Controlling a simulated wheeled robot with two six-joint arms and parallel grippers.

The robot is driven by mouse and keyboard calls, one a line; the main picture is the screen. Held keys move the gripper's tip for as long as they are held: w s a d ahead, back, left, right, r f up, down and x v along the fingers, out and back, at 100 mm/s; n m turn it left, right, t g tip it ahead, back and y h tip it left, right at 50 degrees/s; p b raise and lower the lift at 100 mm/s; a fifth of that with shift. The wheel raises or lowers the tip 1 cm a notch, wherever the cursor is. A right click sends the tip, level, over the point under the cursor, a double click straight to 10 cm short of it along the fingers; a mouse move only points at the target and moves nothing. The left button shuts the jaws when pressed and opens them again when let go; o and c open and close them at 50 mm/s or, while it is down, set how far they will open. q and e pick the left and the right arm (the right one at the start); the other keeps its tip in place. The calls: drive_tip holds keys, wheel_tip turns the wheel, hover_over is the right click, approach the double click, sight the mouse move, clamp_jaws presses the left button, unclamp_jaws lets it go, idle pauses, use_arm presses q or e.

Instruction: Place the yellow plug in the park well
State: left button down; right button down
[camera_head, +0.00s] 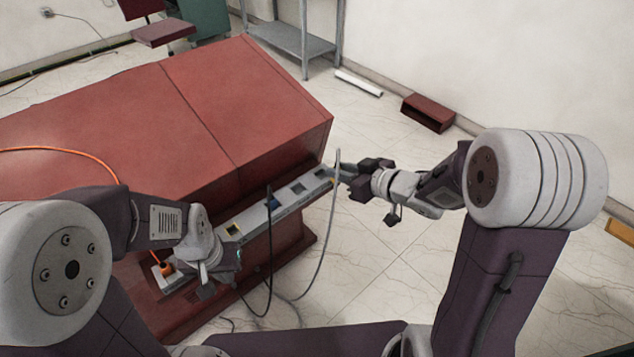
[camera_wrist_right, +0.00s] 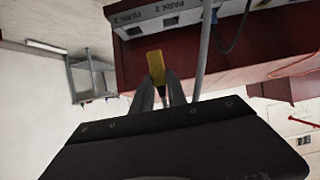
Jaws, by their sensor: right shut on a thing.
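The yellow plug (camera_wrist_right: 155,65) is between the fingertips of my right gripper (camera_wrist_right: 160,84) in the right wrist view. The gripper is shut on it, just off the panel's face. In the head view my right gripper (camera_head: 346,173) is at the right end of the grey panel (camera_head: 256,219). The panel has dark square park wells; in the wrist view one is by the label PARK 3 (camera_wrist_right: 134,31) and one by PARK 2 (camera_wrist_right: 171,21). My left gripper (camera_head: 207,280) is at the panel's left end; its fingers are too unclear to tell their opening.
The large red cabinet (camera_head: 230,100) fills the left and middle. An orange plug (camera_head: 167,268) is near my left gripper. A black cable (camera_head: 270,235) and a grey cable (camera_head: 331,235) hang before the panel. The floor on the right is open, with a dark red box (camera_head: 428,112) by the wall.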

drive_tip(key=w+a+f+b, duration=0.1)
drive_tip(key=a+f, duration=0.1)
drive_tip(key=a, duration=0.1)
drive_tip(key=w+a+f+b, duration=0.2)
drive_tip(key=a, duration=0.1)
drive_tip(key=w+a+f+b, duration=0.2)
drive_tip(key=a, duration=0.1)
drive_tip(key=shift+w+f, duration=0.15)
drive_tip(key=shift+f, duration=0.1)
drive_tip(key=shift+w+a+f, duration=0.15)
drive_tip(key=shift+w+a, duration=0.15)
drive_tip(key=shift+a, duration=0.15)
wheel_tip(320, 180, down, 4)
drive_tip(key=shift+f+b, duration=0.1)
drive_tip(key=shift+b, duration=1.05)
